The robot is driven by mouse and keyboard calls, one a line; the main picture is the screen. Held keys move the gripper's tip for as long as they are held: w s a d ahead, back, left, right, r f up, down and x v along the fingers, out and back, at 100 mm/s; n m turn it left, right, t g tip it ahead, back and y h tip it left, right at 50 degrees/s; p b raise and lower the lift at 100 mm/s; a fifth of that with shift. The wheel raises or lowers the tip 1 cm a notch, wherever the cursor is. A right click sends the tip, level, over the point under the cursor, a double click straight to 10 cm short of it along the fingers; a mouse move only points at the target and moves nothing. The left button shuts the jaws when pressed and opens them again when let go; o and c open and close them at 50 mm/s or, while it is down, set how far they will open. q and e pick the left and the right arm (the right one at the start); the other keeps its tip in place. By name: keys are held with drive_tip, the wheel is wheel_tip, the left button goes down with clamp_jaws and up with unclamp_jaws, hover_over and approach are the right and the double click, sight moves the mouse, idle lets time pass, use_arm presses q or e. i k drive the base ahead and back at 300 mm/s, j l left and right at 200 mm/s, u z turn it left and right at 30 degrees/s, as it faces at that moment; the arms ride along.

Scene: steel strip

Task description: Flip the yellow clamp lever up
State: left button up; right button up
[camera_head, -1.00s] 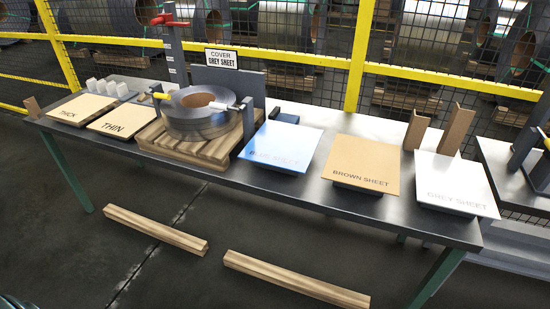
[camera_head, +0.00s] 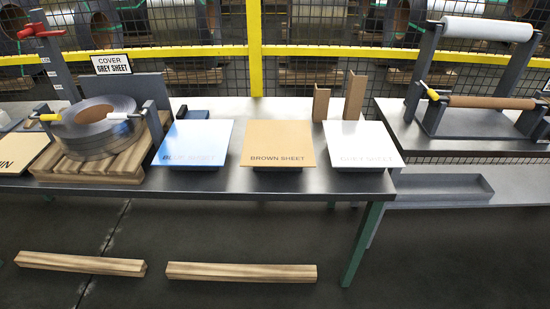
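A short yellow lever (camera_head: 50,117) lies roughly level on the left side of the steel strip coil (camera_head: 97,122). A white lever (camera_head: 118,116) is on the coil's right side. A second yellow lever (camera_head: 433,94) is on the left post of the roll stand (camera_head: 460,124) at the right, near the end of a brown roll (camera_head: 490,102); it looks tilted. I cannot tell which yellow lever is the clamp lever. Neither of my grippers is in view.
The coil sits on a wooden pallet (camera_head: 95,165) beside a "COVER GREY SHEET" sign (camera_head: 111,64). Blue (camera_head: 193,143), brown (camera_head: 277,144) and grey (camera_head: 364,144) sheets lie along the dark table (camera_head: 215,182). Two wooden beams (camera_head: 240,272) lie on the floor. A white roll (camera_head: 487,29) tops the roll stand.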

sight(33, 116)
drive_tip(key=i+j+u, duration=0.15)
drive_tip(key=u, duration=0.25)
drive_tip(key=i+j+u, duration=0.1)
drive_tip(key=u, duration=0.25)
drive_tip(key=i+u, duration=0.2)
drive_tip(key=u, duration=0.2)
drive_tip(key=i+u, duration=0.15)
drive_tip(key=u, duration=0.2)
